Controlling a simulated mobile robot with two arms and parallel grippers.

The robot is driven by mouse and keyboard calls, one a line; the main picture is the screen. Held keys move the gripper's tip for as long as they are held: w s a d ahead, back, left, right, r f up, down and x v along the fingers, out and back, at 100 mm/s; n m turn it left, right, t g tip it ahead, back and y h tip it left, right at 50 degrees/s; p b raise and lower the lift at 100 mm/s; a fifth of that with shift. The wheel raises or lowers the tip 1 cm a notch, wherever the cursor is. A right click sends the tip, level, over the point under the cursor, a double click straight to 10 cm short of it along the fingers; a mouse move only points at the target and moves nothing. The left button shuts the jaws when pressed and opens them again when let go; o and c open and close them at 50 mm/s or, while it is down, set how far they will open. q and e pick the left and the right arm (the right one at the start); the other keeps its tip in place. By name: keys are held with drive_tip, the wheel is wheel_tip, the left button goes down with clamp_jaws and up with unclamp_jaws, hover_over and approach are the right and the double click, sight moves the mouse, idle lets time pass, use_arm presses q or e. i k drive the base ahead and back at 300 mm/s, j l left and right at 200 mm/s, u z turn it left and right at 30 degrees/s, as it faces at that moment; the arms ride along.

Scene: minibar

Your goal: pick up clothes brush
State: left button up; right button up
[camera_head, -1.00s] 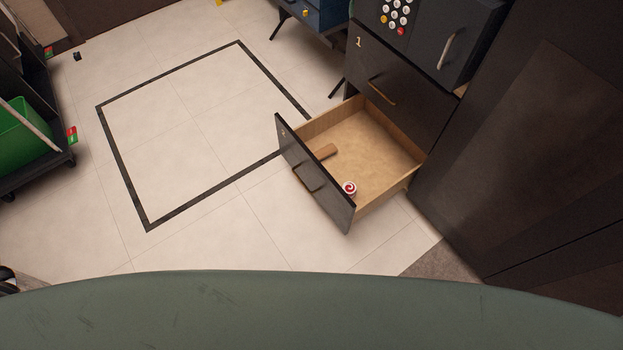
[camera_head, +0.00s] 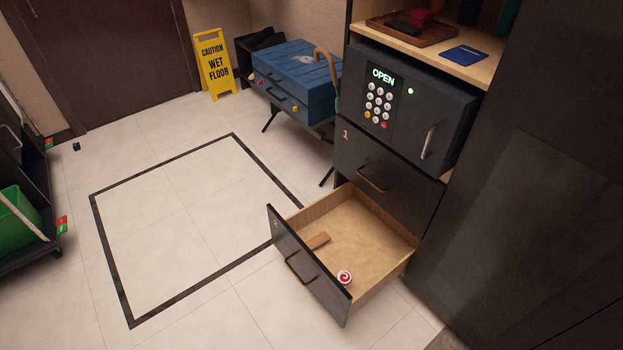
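A red and white swirled round item (camera_head: 344,277) lies in the same drawer, nearer the right end of the front panel. Neither of my grippers shows in the head view.
A closed drawer marked 1 (camera_head: 385,178) and a safe (camera_head: 412,105) reading OPEN are above the open drawer. A blue case (camera_head: 298,80) on a stand and a yellow wet floor sign (camera_head: 213,66) stand behind. A green bucket (camera_head: 14,222) is at left. The tiled floor before the drawer is clear.

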sight(322, 239)
drive_tip(key=i+j, duration=0.8)
drive_tip(key=j, duration=0.15)
